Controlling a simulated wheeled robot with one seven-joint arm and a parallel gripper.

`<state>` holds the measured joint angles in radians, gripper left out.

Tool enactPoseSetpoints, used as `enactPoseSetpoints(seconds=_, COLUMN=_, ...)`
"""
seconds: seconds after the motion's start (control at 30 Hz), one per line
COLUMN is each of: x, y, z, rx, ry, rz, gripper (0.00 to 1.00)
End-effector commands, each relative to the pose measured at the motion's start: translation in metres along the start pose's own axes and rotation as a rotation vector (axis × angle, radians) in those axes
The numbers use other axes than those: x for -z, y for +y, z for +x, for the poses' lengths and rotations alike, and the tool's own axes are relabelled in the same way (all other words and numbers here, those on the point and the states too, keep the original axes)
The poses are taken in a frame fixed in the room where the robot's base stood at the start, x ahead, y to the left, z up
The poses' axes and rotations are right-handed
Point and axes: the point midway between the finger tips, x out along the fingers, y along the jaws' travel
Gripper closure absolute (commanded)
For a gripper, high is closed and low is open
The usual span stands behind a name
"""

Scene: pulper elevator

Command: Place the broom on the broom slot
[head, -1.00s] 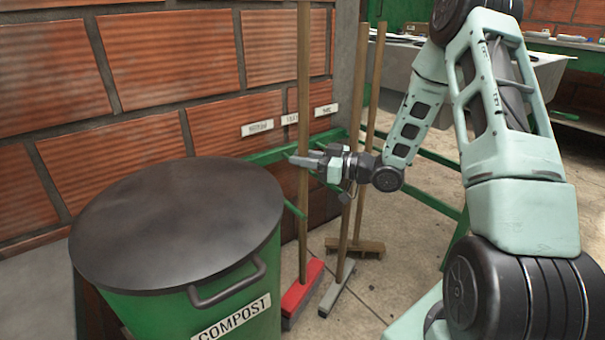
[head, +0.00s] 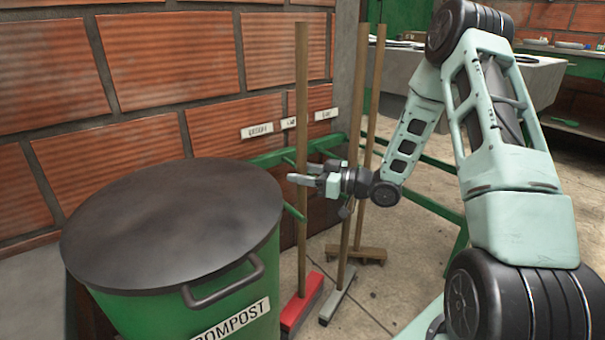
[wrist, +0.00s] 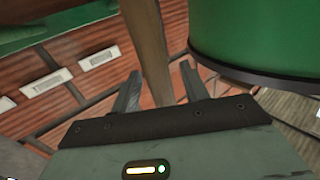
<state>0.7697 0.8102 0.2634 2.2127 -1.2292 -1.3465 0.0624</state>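Three long wooden-handled tools stand upright by the wall: one with a red head (head: 303,303), one with a grey head (head: 337,298) and one with a brown broom head (head: 357,253). A green rail (head: 268,158) with green pegs (head: 293,212) runs along the wall under three white labels (head: 289,123); the label text is blurred. My gripper (head: 296,180) is at the red-headed tool's handle (head: 302,85), below the rail. In the wrist view my gripper (wrist: 160,90) is open, with a wooden handle (wrist: 150,45) showing between its fingers. Contact is not clear.
A green compost bin (head: 235,300) with a dark round lid (head: 175,225) stands close on the left; its green side (wrist: 255,35) also shows in the wrist view. A brick wall (head: 170,60) is behind. Tiled floor (head: 395,270) is open to the right.

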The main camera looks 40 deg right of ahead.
Motion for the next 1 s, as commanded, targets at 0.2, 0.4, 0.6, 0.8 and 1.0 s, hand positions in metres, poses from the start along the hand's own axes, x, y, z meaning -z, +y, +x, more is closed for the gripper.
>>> enactPoseSetpoints(seconds=0.2, x=0.004, y=0.001, z=-0.010, rx=-0.003, ry=-0.001, rz=0.001, gripper=0.55)
enactPoseSetpoints(seconds=0.4, x=0.006, y=0.001, z=-0.049, rx=-0.005, ry=-0.002, rz=0.003, gripper=0.55)
enactPoseSetpoints(seconds=0.6, x=0.006, y=0.001, z=-0.089, rx=-0.004, ry=-0.001, rz=0.002, gripper=0.55)
enactPoseSetpoints(seconds=0.8, x=0.004, y=0.000, z=-0.114, rx=-0.002, ry=-0.001, rz=0.001, gripper=0.55)
enactPoseSetpoints(seconds=1.0, x=0.003, y=0.000, z=-0.120, rx=0.000, ry=0.000, rz=0.000, gripper=0.55)
